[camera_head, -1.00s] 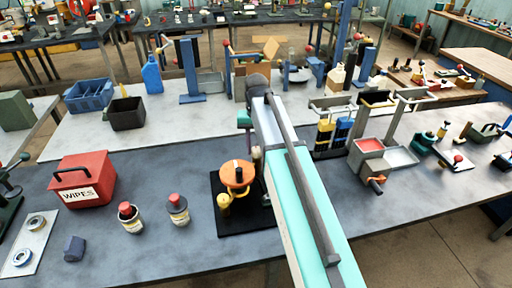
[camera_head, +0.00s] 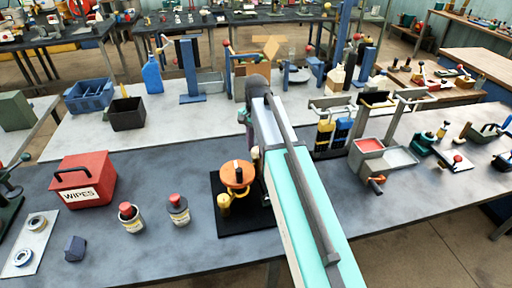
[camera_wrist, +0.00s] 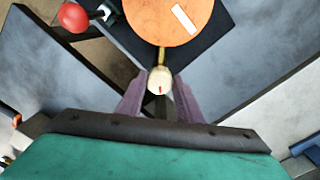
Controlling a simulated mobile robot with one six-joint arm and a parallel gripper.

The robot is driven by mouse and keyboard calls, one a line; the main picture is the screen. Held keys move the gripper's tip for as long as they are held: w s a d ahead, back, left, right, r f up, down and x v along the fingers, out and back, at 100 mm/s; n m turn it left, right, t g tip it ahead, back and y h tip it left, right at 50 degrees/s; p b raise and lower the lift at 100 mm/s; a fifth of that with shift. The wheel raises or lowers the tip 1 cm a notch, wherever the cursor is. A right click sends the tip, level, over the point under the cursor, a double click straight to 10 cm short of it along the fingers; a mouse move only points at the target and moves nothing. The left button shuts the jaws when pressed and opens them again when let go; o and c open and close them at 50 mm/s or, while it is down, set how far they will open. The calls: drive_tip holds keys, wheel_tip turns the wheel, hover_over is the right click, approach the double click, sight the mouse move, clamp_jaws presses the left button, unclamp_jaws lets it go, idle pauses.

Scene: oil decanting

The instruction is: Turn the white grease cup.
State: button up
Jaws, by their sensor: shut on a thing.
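The white grease cup (camera_wrist: 160,80) is a small pale round cap with a short red mark on top, seen from above in the wrist view. It joins a short brass stem beside an orange round body (camera_wrist: 168,15) with a white stripe. My gripper (camera_wrist: 160,87) has its two purple fingers on either side of the cup, shut on it. In the head view the orange body (camera_head: 236,174) stands on a black base plate (camera_head: 240,224), with a brass cup (camera_head: 224,204) at its front. My arm hides much of the gripper and white cup there.
A red WIPES box (camera_head: 84,180) and two red-capped bottles (camera_head: 131,218) (camera_head: 178,209) stand left of the plate. A dark block (camera_head: 75,248) lies near the front. Red and grey trays (camera_head: 388,158) stand right of my arm. A red ball (camera_wrist: 73,17) shows in the wrist view.

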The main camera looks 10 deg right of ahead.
sight(256, 149)
drive_tip(key=shift+m, duration=0.7)
drive_tip(key=o, duration=1)
drive_tip(key=shift+o, duration=0.2)
drive_tip(key=shift+r, duration=0.15)
wheel_tip(256, 149, up, 14)
drive_tip(key=b, duration=0.3)
drive_tip(key=shift+f+b, duration=0.25)
drive_tip(key=shift+b, duration=0.05)
